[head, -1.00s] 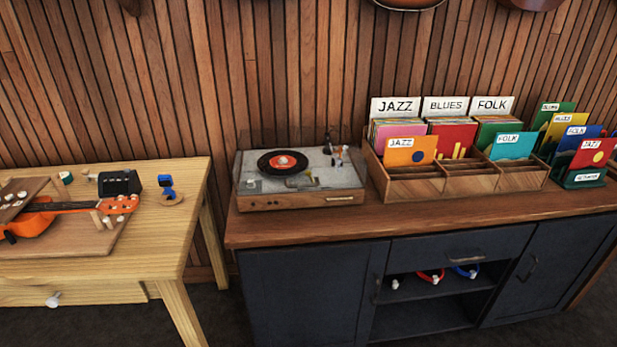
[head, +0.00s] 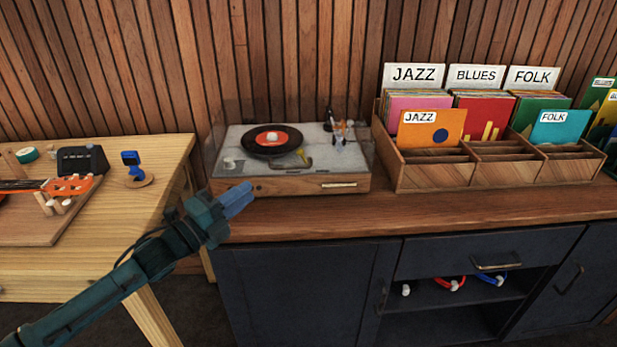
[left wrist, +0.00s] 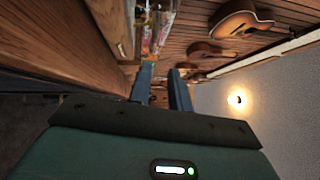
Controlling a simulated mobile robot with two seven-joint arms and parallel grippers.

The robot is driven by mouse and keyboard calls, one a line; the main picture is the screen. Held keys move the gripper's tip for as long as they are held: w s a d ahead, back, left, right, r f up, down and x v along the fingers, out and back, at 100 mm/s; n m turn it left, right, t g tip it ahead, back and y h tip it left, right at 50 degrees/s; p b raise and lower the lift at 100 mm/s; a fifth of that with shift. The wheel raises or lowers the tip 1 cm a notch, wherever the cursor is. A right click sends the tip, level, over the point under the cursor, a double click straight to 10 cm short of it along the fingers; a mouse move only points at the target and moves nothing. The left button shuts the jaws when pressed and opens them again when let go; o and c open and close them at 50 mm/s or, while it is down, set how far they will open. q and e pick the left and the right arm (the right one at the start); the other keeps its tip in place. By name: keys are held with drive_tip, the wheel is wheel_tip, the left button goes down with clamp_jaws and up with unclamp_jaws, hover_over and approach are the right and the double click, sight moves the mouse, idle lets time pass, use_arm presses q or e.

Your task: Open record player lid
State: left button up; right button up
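The record player (head: 300,186) is a wooden box with a grey top, standing on the counter against the slatted wall. A black record with a red label (head: 272,140) lies on it. A faint see-through lid (head: 222,112) shows around and above the top; its exact angle is hard to tell. My left gripper (head: 240,200) is in front of the player's left front corner, apparently not touching it. In the left wrist view my left gripper (left wrist: 163,85) has its two blue fingers apart with nothing between them. The player's wooden front (left wrist: 112,25) shows left of the fingers. My right gripper is out of view.
A wooden record crate (head: 440,176) with JAZZ, BLUES and FOLK dividers stands close right of the player. A light wood table (head: 110,240) with a ukulele, tuner and small items is at left. The wooden counter (head: 320,215) is clear in front of the player.

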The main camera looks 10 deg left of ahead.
sight(288, 167)
use_arm(q)
drive_tip(key=x, duration=0.4)
drive_tip(key=f+x, duration=0.1)
drive_tip(key=x, duration=0.8)
drive_tip(key=shift+w+d+f, duration=0.1)
drive_tip(key=shift+w+d, duration=0.15)
drive_tip(key=shift+w, duration=0.1)
clamp_jaws()
